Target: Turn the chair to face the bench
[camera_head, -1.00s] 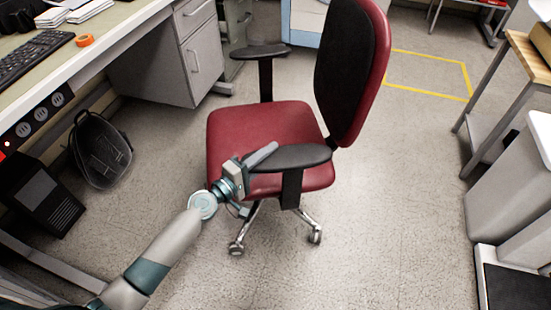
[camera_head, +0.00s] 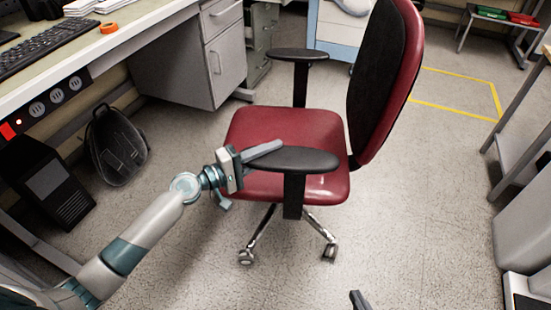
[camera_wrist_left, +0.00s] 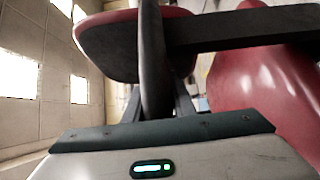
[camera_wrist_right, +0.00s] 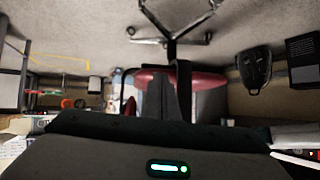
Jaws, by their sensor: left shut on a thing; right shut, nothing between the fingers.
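The red and black office chair (camera_head: 285,130) stands in mid-view. Its backrest (camera_head: 385,80) is on the right and its seat front points left, toward the side where the bench (camera_head: 120,45) runs. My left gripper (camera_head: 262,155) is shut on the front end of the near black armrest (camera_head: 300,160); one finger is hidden. In the left wrist view the dark armrest (camera_wrist_left: 155,60) rises from between the jaws. A dark tip of my right gripper (camera_head: 358,300) shows at the bottom edge, apart from the chair. It is shut and empty. The chair also shows upside down in the right wrist view (camera_wrist_right: 205,82).
A grey drawer cabinet (camera_head: 215,60) stands under the bench behind the chair. A black backpack (camera_head: 117,145) and a dark computer case (camera_head: 45,185) are on the floor at left. A grey unit (camera_head: 525,240) stands at right. The floor between is clear.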

